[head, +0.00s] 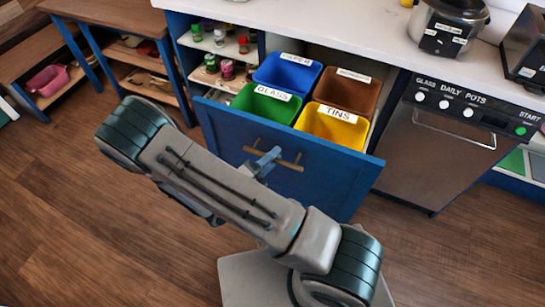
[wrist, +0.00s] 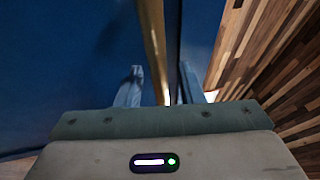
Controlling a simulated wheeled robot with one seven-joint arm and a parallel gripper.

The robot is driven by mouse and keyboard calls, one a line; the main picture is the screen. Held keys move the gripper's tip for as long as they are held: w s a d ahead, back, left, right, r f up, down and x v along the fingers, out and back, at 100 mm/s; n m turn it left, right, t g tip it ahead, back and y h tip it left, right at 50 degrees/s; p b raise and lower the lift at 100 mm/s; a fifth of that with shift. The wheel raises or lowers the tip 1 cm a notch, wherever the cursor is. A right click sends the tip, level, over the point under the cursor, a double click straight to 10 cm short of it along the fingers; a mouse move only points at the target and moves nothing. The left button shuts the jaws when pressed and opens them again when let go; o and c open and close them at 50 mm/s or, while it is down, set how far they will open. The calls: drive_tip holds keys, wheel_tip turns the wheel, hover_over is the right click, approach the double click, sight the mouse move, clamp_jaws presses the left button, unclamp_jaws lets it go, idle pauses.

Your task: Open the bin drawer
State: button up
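The bin drawer (head: 331,176) has a blue front and stands well out from the counter in the head view. Its tan bar handle (head: 291,166) is on the front panel; it also shows in the wrist view as an upright bar (wrist: 155,45). My gripper (head: 266,160) is at the handle. In the wrist view its fingers (wrist: 160,88) stand apart on either side of the bar, with a gap visible beside it. The fingertips' contact with the bar is partly hidden.
The drawer holds blue (head: 288,72), brown (head: 348,92), green (head: 266,106) and yellow (head: 333,126) bins. A dishwasher (head: 440,150) is to the right. Open shelves (head: 215,45) with jars are to the left. Wood floor (head: 70,230) is clear in front.

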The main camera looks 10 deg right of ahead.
drive_tip(key=b+v, duration=0.1)
drive_tip(key=v, duration=1.3)
drive_tip(key=shift+b, duration=0.35)
drive_tip(key=shift+d, duration=0.15)
drive_tip(key=s+d+r+n+g+y+p, duration=0.1)
drive_tip(key=d+r+n+g+y, duration=0.1)
drive_tip(key=d+r+n+y, duration=0.3)
drive_tip(key=s+d+r+n+g+y+p, duration=0.1)
drive_tip(key=d+r+n+y, duration=0.4)
drive_tip(key=r+n, duration=0.6)
drive_tip(key=s+d+r+n+g+y+p, duration=0.1)
drive_tip(key=d+r+n+y, duration=0.4)
drive_tip(key=n, duration=1)
wheel_tip(320, 180, up, 3)
drive_tip(key=s+g+y, duration=0.1)
drive_tip(key=g+y, duration=0.1)
drive_tip(key=shift+r+g+y, duration=0.25)
drive_tip(key=shift+g+y, duration=0.05)
